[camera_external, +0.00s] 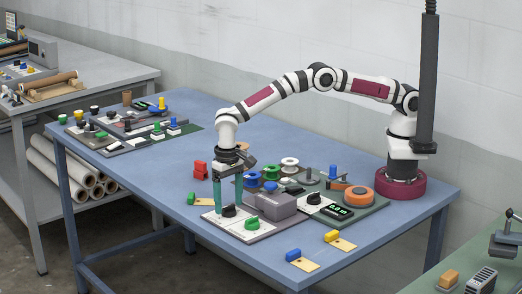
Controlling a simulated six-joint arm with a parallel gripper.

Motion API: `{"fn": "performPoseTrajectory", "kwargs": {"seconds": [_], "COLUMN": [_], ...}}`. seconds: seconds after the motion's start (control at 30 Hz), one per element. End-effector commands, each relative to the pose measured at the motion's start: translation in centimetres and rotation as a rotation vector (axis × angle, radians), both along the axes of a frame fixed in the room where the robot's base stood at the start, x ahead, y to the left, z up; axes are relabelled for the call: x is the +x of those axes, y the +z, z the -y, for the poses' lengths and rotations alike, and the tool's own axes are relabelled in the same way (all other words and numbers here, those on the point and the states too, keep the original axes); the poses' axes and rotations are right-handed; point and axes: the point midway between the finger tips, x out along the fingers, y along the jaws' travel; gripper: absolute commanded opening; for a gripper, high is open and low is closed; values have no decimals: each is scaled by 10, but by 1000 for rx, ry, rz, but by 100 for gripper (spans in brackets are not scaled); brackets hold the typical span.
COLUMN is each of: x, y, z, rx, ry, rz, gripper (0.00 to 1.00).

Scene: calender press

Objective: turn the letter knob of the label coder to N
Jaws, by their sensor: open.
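My gripper (228,206) points down at the front middle of the blue table. Its two teal fingers are apart, one on each side of a black knob (229,211) on a pale plate. Whether they touch the knob cannot be told. A green knob (251,223) sits to the right on the same unit, in front of a grey box (270,203). I cannot read any letters, so which knob is the letter knob, and where it points, cannot be told.
Right of the grey box are a green display (338,211) and an orange disc (359,197). Spools (289,163) stand behind. The table's middle left is clear.

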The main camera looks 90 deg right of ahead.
Motion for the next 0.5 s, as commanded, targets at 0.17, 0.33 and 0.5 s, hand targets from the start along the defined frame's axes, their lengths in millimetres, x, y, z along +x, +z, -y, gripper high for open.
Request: {"fn": "performPoseTrajectory", "kwargs": {"seconds": [0.17,0.33,0.5], "x": [1,1,1], "y": [46,101,137], "z": [0,0,0], "rx": [2,2,1], "ry": [0,-1,0], "rz": [6,6,3], "gripper": [80,80,80]}}
